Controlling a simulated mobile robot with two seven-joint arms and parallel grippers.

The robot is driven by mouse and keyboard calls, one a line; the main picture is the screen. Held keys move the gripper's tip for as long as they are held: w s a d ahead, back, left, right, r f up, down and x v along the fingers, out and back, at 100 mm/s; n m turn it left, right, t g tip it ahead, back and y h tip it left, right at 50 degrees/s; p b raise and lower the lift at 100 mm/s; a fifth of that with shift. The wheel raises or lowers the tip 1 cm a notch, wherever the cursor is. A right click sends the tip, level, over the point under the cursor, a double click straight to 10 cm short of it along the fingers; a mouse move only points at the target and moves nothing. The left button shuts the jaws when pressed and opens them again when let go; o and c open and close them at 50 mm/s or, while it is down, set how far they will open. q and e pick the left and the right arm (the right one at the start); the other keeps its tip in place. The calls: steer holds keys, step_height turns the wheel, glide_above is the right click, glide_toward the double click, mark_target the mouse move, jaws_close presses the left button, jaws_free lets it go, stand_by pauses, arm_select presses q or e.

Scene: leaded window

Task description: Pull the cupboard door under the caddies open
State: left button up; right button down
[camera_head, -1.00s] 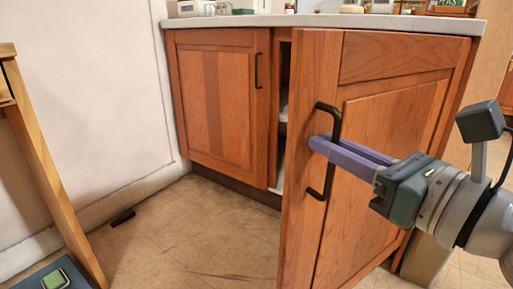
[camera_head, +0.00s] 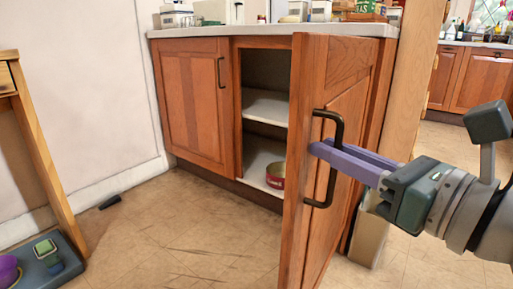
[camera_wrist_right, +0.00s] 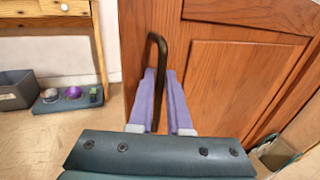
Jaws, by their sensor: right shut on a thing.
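The right cupboard door (camera_head: 338,170) is wooden with a black bar handle (camera_head: 337,125) and stands well open, swung out towards me. My right gripper (camera_head: 322,150) is shut on the handle; in the right wrist view its two purple fingers (camera_wrist_right: 160,98) lie on either side of the black bar (camera_wrist_right: 157,60). Inside the cupboard (camera_head: 262,105) I see white shelves and a red round tin (camera_head: 275,175) on the lower one. The left door (camera_head: 195,100) is closed. Caddies (camera_head: 360,8) stand on the counter above, partly cut off by the frame. My left gripper is not in view.
A wooden table leg (camera_head: 40,150) stands at the left, with a blue tray (camera_head: 48,262) on the floor beside it. A small dark object (camera_head: 110,201) lies by the wall. The floor (camera_head: 190,230) before the cupboard is clear.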

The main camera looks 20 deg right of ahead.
steer(key=shift+s+d, duration=0.15)
steer(key=c, duration=0.9)
jaws_free()
steer(key=shift+b+v, duration=2)
steer(key=shift+v, duration=2.9)
